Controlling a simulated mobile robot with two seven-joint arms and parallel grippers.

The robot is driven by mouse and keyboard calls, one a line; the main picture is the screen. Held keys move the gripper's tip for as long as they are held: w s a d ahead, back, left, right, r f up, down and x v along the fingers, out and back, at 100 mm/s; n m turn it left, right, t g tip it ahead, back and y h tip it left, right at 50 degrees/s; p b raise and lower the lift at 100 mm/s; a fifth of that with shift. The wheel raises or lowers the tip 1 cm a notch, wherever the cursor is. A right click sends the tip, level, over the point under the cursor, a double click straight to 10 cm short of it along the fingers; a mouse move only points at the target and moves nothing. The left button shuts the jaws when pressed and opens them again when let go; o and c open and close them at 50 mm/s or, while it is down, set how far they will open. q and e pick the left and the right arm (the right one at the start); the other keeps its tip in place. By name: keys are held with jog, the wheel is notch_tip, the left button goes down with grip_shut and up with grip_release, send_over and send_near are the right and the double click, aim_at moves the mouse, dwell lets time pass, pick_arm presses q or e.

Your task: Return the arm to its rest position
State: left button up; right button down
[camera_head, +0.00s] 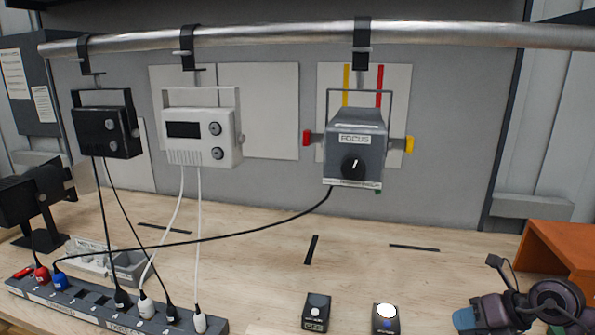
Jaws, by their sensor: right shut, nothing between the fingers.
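My right gripper (468,317) is at the bottom right corner, low over the wooden bench (370,265). Its dark, rounded wrist parts show beside it, partly cut off by the frame. The gripper is shut with nothing held. It is to the right of a small black box with a lit white button (385,318) and apart from it. My left gripper is not in view.
A pipe (280,35) carries a black unit (106,131), a white unit (202,136) and a grey focus lamp (355,147). Cables run to a power strip (85,305). Another small black box (316,312) and an orange-brown box (560,250) are nearby. The bench's middle is mostly clear.

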jog(key=s+a+r+m+t+y, duration=0.3)
jog(key=a+r+m+t, duration=0.35)
jog(key=m+t, duration=0.55)
jog(key=s+d+f+m+g+h, duration=0.35)
jog(key=s+f+m+h, duration=0.2)
jog(key=m+h, duration=0.4)
jog(key=s+d+f+m+g+h, duration=0.2)
jog(key=s+d+f+m+h, duration=0.35)
jog(key=m, duration=0.75)
jog(key=s+a+f+m+g+y, duration=0.1)
jog(key=s+a+f+g+y, duration=0.1)
jog(key=s+a+f+g, duration=0.35)
jog(key=s+a+f+m+g+y, duration=0.2)
jog(key=s+g, duration=0.1)
jog(key=s, duration=0.5)
jog(key=w+f+n+t, duration=0.1)
jog(key=w+f+t, duration=0.6)
jog(key=f+t, duration=0.1)
jog(key=shift+d+f+y, duration=0.2)
jog(key=shift+f+y, duration=0.1)
jog(key=shift+f, duration=0.45)
